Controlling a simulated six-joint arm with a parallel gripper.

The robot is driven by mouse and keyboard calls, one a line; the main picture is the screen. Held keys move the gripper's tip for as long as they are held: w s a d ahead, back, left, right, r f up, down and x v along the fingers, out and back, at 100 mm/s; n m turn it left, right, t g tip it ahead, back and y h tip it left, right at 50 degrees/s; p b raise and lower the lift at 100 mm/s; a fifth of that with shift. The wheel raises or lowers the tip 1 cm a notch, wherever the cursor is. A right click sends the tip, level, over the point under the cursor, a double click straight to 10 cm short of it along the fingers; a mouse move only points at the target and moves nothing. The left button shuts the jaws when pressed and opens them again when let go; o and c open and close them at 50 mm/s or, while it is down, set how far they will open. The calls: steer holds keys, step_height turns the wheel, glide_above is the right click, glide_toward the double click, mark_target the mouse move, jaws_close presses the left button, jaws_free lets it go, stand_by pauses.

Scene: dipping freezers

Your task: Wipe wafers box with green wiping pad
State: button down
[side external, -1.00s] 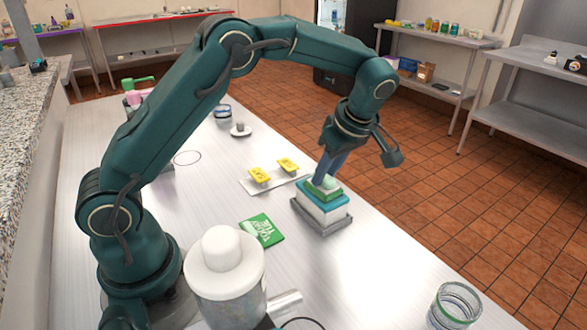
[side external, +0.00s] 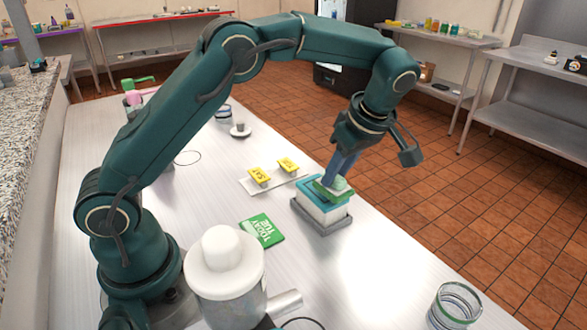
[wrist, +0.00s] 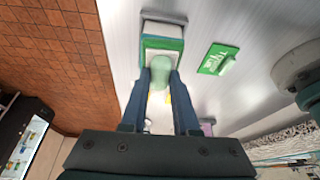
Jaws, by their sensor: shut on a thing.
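The wafers box (side external: 321,216) is a white block with a teal top, standing in a grey base on the metal table. It also shows in the wrist view (wrist: 163,29), beyond the fingertips. My gripper (side external: 337,177) is shut on the pale green grip of the green wiping pad (side external: 324,192). In the wrist view my gripper (wrist: 161,78) has one blue finger on each side of that grip. The pad is at the top of the box, toward its right side, and looks slightly tilted. I cannot tell whether its whole underside touches the box.
A glass jar (side external: 455,306) stands at the front right, and a white-lidded pot (side external: 224,262) at the front.

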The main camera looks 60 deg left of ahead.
steer(key=shift+r, duration=2.7)
steer(key=shift+a, duration=0.1)
